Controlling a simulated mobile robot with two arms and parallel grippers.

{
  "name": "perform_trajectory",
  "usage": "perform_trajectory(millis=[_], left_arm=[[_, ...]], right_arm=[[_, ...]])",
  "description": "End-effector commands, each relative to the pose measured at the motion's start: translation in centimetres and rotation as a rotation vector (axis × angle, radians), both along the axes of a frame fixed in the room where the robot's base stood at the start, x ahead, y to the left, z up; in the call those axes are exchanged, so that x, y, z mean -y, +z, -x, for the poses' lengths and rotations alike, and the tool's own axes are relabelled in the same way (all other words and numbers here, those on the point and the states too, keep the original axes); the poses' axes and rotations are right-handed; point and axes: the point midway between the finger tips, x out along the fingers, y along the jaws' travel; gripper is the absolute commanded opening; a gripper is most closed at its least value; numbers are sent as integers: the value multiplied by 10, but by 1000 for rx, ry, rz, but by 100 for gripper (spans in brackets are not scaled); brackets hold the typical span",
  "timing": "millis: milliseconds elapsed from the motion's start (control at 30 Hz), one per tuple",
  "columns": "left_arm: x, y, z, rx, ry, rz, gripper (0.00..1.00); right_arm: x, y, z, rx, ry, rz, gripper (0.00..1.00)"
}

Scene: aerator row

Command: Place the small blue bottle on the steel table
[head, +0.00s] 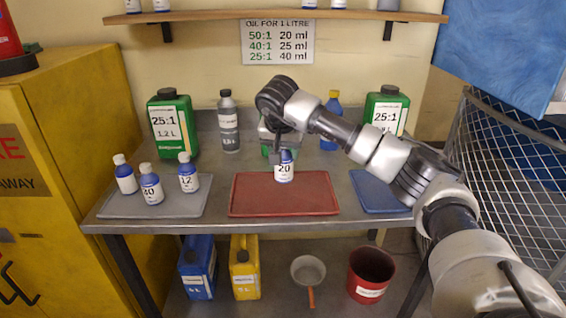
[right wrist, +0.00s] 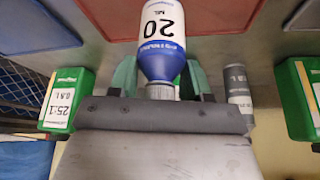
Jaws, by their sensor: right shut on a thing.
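The small blue bottle (head: 284,171) has a white label reading 20 and looks upright. It shows at the back edge of the red tray (head: 285,203); I cannot tell whether its base touches anything. My right gripper (head: 282,154) is shut on the bottle's top. In the right wrist view the bottle (right wrist: 162,35) appears upside down, with its grey cap between the fingers and its base cut off. The steel table (head: 220,180) carries the trays. My left gripper is not in view.
A grey tray (head: 155,210) on the left holds three other small blue bottles. A blue tray (head: 370,200) lies at the right. Green jugs (head: 172,125), a grey bottle (head: 229,125) and a larger blue bottle (head: 330,125) stand at the back. Bare steel shows between the grey and red trays.

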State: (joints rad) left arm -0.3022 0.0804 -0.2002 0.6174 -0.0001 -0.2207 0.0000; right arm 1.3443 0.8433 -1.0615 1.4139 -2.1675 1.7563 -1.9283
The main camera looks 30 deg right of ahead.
Motion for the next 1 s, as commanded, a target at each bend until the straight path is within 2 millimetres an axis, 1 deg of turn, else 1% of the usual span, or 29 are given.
perform_trajectory(millis=[67, 167, 367, 433, 667, 800, 833, 967, 1000], left_arm=[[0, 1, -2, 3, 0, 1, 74], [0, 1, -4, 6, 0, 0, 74], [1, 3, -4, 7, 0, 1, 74], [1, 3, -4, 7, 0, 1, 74], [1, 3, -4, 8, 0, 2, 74], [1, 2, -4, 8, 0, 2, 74], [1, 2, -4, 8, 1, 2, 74], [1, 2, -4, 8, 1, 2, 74], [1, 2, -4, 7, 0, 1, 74]], right_arm=[[-1, -3, -5, 0, 0, 0, 23], [0, -8, -6, -1, 0, 0, 23], [0, -36, -5, -3, 1, 0, 23], [0, -42, -5, -1, 1, 0, 23], [0, -43, -5, 1, 0, 0, 23], [0, -47, -5, 0, 0, 0, 23], [0, -47, -5, 0, 0, 0, 51], [0, -47, -5, 0, 0, 0, 71], [0, -47, -5, 0, 0, 0, 74]])
